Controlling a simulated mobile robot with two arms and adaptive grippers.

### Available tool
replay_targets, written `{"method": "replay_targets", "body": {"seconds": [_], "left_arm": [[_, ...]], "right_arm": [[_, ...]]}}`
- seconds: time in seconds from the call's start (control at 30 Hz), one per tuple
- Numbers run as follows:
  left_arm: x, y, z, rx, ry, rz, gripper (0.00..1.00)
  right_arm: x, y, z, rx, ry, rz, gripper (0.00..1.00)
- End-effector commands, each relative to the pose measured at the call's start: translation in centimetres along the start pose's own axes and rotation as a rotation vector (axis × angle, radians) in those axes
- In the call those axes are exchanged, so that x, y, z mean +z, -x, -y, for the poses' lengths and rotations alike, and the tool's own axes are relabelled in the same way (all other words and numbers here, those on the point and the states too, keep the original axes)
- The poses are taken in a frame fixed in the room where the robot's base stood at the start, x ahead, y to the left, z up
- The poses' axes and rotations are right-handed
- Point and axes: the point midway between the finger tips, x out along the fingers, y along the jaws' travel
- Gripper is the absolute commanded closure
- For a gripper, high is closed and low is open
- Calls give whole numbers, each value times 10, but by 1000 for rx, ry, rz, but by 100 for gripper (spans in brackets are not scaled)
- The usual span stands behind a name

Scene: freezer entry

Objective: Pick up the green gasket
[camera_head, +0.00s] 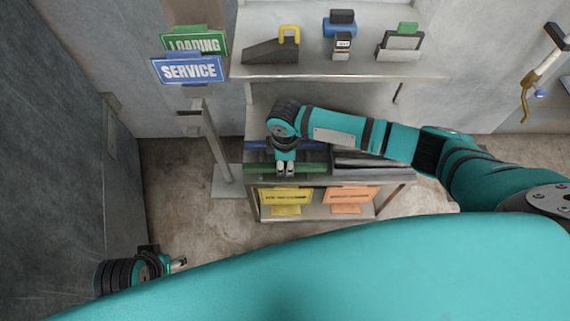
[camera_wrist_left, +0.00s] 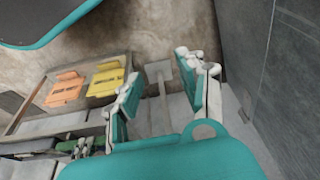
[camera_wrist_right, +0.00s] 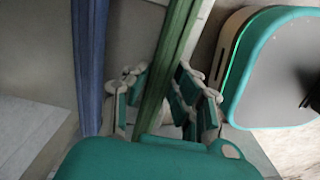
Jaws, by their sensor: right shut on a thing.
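The green gasket (camera_head: 312,168) is a long green strip lying along the front of the lower shelf unit in the head view. In the right wrist view the green gasket (camera_wrist_right: 178,50) runs between the fingers. My right gripper (camera_head: 285,170) reaches down over the shelf and is shut on the gasket; its fingers (camera_wrist_right: 156,95) hide part of it. My left gripper (camera_head: 180,262) is low at the left in the head view, away from the shelf. In the left wrist view its fingers (camera_wrist_left: 160,85) stand apart with nothing between them.
A blue strip (camera_head: 257,145) lies behind the green one. Dark bars (camera_head: 362,160) lie to the right. Yellow (camera_head: 286,197) and orange (camera_head: 350,196) signs stand below. LOADING (camera_head: 195,42) and SERVICE (camera_head: 188,70) signs stand left.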

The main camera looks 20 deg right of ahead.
Motion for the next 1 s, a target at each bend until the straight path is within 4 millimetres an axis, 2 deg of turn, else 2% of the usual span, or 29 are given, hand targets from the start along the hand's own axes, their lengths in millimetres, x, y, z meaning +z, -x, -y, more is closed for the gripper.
{"method": "replay_targets", "body": {"seconds": [0.17, 0.5, 0.8, 1.0], "left_arm": [[-2, -1, 0, 0, 0, -6, 60], [8, -50, -3, 6, -5, 30, 60], [32, -105, -6, 11, -10, 63, 60], [52, -134, -8, 13, -13, 79, 60]], "right_arm": [[0, 6, 0, 1, 0, -1, 100], [0, 41, 0, 0, 1, -2, 100], [-1, 45, 77, -5, 5, -1, 100], [-1, 49, 126, -5, 3, -1, 100]]}}
